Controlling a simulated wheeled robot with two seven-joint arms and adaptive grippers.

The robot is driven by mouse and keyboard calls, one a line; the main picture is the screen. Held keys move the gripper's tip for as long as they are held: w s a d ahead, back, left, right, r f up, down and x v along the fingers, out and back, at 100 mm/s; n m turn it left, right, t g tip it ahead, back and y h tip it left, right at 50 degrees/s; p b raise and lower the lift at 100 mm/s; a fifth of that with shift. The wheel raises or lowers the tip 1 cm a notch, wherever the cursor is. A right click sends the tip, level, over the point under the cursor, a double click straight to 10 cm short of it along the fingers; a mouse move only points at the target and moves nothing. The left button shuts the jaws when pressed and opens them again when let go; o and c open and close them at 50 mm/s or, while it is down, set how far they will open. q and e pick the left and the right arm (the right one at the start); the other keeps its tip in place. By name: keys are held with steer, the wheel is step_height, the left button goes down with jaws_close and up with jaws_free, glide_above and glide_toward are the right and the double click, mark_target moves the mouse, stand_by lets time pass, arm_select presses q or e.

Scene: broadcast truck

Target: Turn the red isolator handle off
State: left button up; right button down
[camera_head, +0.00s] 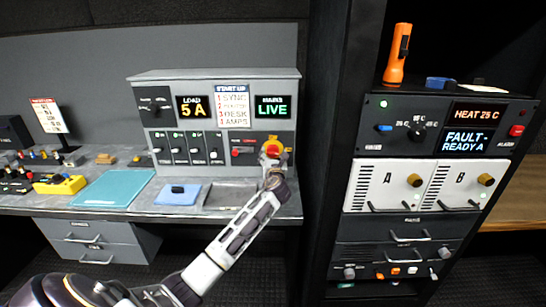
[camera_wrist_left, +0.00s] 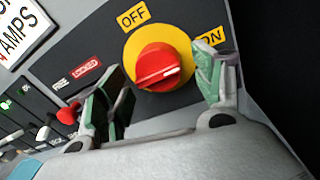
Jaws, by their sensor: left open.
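The red isolator handle (camera_wrist_left: 156,66) sits on a round yellow plate (camera_wrist_left: 184,47) on the dark panel. Its white mark points right, on the side of the ON label (camera_wrist_left: 211,38); the OFF label (camera_wrist_left: 133,15) is at the upper left. In the head view the handle (camera_head: 273,149) is at the right end of the grey console. My left gripper (camera_wrist_left: 160,92) is open, with one green-padded finger on each side of the handle; I see no grip on it. In the head view this gripper (camera_head: 273,168) is small and partly merges with the handle. My right gripper is not in view.
A red lever (camera_wrist_left: 68,114) sticks out left of my left finger. The console desk (camera_head: 225,208) holds a blue pad (camera_head: 178,195) and a teal mat (camera_head: 113,188). A dark equipment rack (camera_head: 345,150) stands close on the right, with an orange torch (camera_head: 397,55) on its shelf.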

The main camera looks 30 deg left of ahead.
arm_select(q)
steer(key=shift+w+a, duration=0.2)
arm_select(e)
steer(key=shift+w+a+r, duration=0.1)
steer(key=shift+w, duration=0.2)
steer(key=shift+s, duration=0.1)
arm_select(q)
steer(key=shift+c, duration=0.7)
steer(key=c, duration=0.9)
steer(key=shift+o, duration=0.2)
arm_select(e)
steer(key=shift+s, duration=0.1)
